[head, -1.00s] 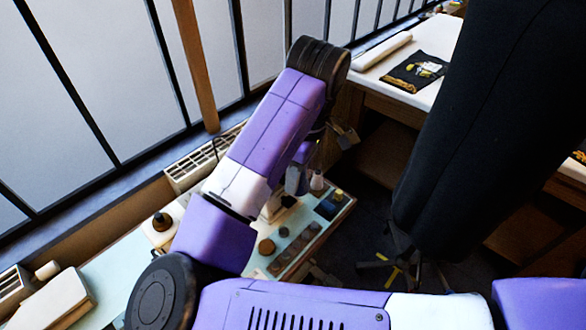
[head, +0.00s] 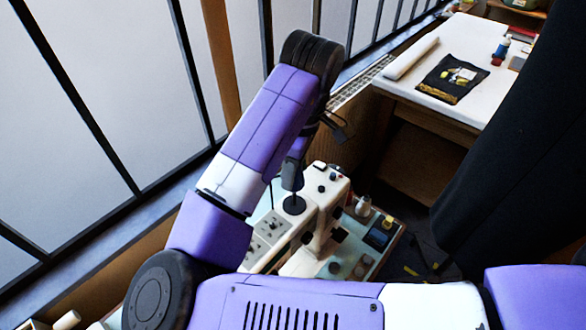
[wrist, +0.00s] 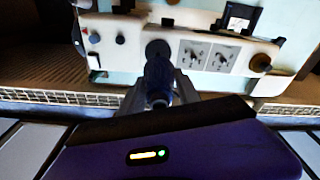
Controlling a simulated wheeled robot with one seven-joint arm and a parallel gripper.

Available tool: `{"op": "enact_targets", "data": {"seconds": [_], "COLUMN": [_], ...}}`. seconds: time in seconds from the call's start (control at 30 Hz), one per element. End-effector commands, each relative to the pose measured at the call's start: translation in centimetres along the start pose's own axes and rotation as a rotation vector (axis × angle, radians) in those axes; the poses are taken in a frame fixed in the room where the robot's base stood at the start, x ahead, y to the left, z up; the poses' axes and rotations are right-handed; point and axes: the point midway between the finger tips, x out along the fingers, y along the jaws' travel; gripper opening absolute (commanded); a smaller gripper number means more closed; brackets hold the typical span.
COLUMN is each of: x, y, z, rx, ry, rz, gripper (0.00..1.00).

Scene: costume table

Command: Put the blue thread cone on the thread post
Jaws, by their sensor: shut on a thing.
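In the wrist view my gripper (wrist: 160,83) is shut on the blue thread cone (wrist: 157,72), with one grey finger on each side. The cone is dark, and its lower part is hard to make out. Just beyond it, in line with it, is a dark round disc, which looks like the base of the thread post (wrist: 158,48), on the white sewing machine (wrist: 110,22). In the head view this disc (head: 294,205) sits on the machine (head: 328,188), right below my gripper (head: 292,182). I cannot tell whether cone and post touch.
Knobs and dials stand on the machine top, with a brown knob (wrist: 261,62) at its right end in the wrist view. Small jars and a dark box (head: 380,234) stand on the pale table. A dark hanging garment (head: 525,150) is at right, windows at left.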

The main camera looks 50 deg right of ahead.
Motion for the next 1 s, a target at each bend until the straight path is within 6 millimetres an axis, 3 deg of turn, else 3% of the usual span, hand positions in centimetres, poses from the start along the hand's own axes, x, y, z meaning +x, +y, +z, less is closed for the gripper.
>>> {"op": "enact_targets", "data": {"seconds": [1.0], "x": [6.0], "y": [0.0], "z": [0.7], "rx": [-0.001], "ry": [0.001], "rz": [0.000], "gripper": [0.00]}}
